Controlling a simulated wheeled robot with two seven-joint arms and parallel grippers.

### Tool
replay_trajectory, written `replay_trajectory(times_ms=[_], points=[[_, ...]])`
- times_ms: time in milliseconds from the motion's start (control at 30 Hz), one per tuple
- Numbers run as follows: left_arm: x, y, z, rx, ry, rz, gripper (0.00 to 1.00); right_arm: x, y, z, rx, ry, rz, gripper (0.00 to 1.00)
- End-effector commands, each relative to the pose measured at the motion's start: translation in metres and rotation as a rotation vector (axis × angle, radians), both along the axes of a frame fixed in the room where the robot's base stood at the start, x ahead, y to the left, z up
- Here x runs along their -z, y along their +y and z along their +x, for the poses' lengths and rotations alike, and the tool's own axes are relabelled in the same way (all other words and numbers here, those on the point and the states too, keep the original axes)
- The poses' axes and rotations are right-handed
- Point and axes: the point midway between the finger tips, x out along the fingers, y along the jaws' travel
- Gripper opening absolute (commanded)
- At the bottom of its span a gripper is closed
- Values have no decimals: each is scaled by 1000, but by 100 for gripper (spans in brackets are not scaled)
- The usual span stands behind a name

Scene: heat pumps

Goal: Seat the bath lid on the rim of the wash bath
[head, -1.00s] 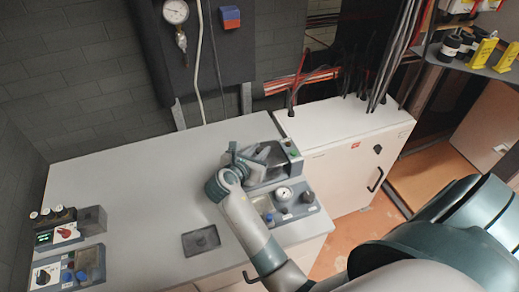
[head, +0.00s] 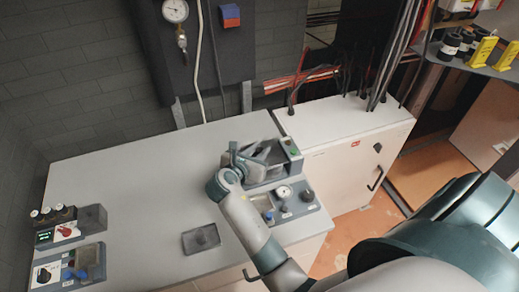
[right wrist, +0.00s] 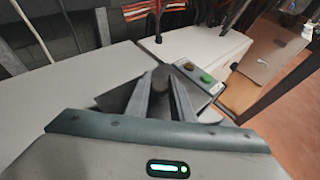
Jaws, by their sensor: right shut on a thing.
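The wash bath (head: 291,151) is the grey unit with a green button at the right rear of the bench. My right gripper (head: 262,152) is over it, seen partly from behind my wrist. In the right wrist view the gripper (right wrist: 160,80) is shut on the dark knob of the bath lid (right wrist: 122,97). The lid is a dark flat plate, partly hidden behind the fingers. It is at the bath opening; whether it touches the rim cannot be told. The bath's button end (right wrist: 204,77) shows just right of the fingers. My left gripper is out of view.
A dark square plate with a raised middle (head: 201,240) lies on the bench front. A gauge panel (head: 284,199) sits just before the bath. Control boxes (head: 70,262) stand at the left. The bench middle (head: 130,190) is clear. A white cabinet (head: 345,160) adjoins at right.

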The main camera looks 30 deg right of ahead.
Motion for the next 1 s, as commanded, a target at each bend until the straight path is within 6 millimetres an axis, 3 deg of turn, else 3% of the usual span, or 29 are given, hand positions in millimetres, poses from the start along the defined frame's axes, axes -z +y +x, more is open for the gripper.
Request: replay_trajectory(times_ms=[867,900,967,1000], points=[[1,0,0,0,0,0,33,11,0,0,0,-1,-1,0],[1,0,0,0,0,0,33,10,0,0,-1,-1,-1,28],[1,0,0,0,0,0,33,10,0,0,-1,-1,-1,42],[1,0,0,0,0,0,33,10,0,0,0,-1,-1,43]])
